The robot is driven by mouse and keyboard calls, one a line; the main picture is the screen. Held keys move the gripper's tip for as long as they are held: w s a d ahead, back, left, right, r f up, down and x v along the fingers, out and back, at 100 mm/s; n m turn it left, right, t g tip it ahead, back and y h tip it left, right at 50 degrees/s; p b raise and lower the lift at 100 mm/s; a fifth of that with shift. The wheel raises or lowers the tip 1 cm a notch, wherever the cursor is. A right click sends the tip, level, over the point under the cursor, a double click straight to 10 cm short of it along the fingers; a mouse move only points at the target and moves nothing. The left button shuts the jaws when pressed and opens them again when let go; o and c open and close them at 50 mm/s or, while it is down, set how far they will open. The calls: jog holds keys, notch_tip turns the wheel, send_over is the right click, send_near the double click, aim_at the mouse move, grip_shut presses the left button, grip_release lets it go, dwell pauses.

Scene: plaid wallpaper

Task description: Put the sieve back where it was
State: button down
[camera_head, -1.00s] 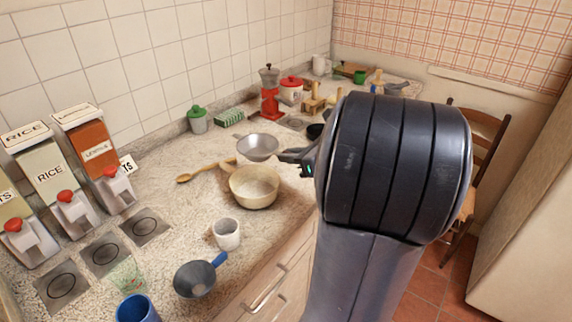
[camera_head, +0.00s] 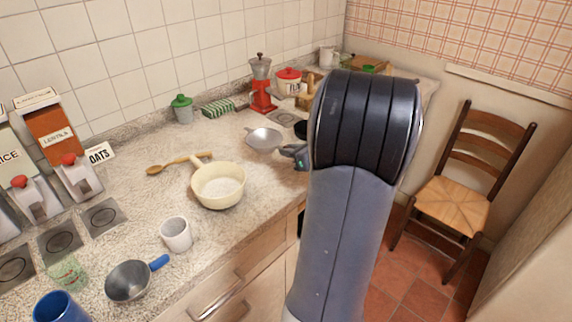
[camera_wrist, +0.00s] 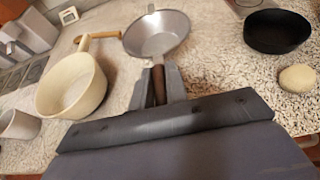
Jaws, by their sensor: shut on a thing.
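The sieve (camera_head: 264,139) is a shallow grey metal bowl with a dark handle. My gripper (camera_head: 296,153) is shut on its handle, and the bowl points away from me over the counter, behind and right of the cream pan. In the wrist view the sieve (camera_wrist: 158,34) is upright at top centre, its handle between the fingers of my gripper (camera_wrist: 161,85). I cannot tell whether the bowl touches the counter. My arm hides part of the counter to the right.
The cream pan (camera_head: 218,186) stands close left of the sieve, with a wooden spoon (camera_head: 178,163) behind it. A black pan (camera_wrist: 277,32) and a pale round thing (camera_wrist: 297,78) lie to the right. A red grinder (camera_head: 262,88) stands behind. A chair (camera_head: 452,195) is on the floor at right.

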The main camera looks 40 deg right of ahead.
jog(key=shift+f, duration=2.3)
jog(key=shift+f+b, duration=0.2)
jog(key=shift+b, duration=0.2)
jog(key=c, duration=1.4)
grip_release()
jog(key=shift+r, duration=0.1)
jog(key=shift+r+p, duration=0.25)
jog(key=shift+p, duration=0.05)
jog(key=v, duration=1.2)
jog(key=shift+f, duration=0.2)
